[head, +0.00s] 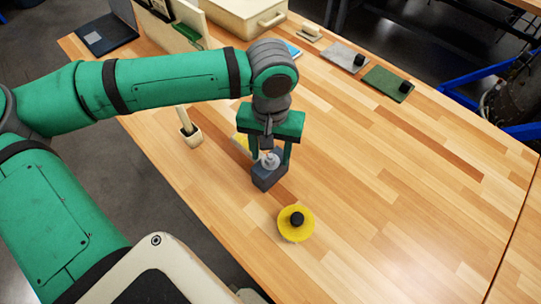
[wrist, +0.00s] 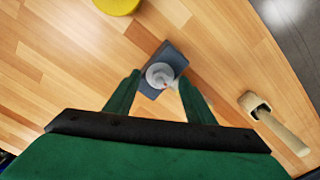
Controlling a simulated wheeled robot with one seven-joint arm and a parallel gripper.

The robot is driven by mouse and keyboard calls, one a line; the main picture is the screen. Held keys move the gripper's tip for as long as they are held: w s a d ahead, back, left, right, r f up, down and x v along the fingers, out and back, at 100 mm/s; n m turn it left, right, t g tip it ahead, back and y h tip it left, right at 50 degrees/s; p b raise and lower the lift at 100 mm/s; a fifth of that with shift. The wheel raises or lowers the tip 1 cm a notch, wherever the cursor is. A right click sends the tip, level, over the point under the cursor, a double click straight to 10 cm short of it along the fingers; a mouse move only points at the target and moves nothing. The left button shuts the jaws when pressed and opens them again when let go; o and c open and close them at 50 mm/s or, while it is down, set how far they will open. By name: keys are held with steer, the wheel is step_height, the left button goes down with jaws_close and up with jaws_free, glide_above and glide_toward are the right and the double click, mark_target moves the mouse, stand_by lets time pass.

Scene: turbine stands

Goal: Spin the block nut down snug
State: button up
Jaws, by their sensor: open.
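A dark grey-blue block (head: 268,177) stands on the wooden table, with a round light-grey nut (head: 270,160) on its top. In the wrist view the nut (wrist: 160,75) sits on the block (wrist: 173,55), seen from above. My gripper (head: 271,163) points down over the block, with its fingers apart on either side of the nut. In the wrist view, my gripper's green fingers (wrist: 157,92) are open, and gaps show between them and the nut. How far down the nut sits on its thread is hidden.
A yellow disc with a black knob (head: 296,222) lies in front of the block; its yellow edge (wrist: 117,4) shows in the wrist view. A cream holder (head: 190,134) stands to the left. Grey and green plates (head: 386,83) lie at the back. The table's right side is clear.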

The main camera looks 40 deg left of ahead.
mark_target(271, 158)
steer(key=shift+r, duration=2.1)
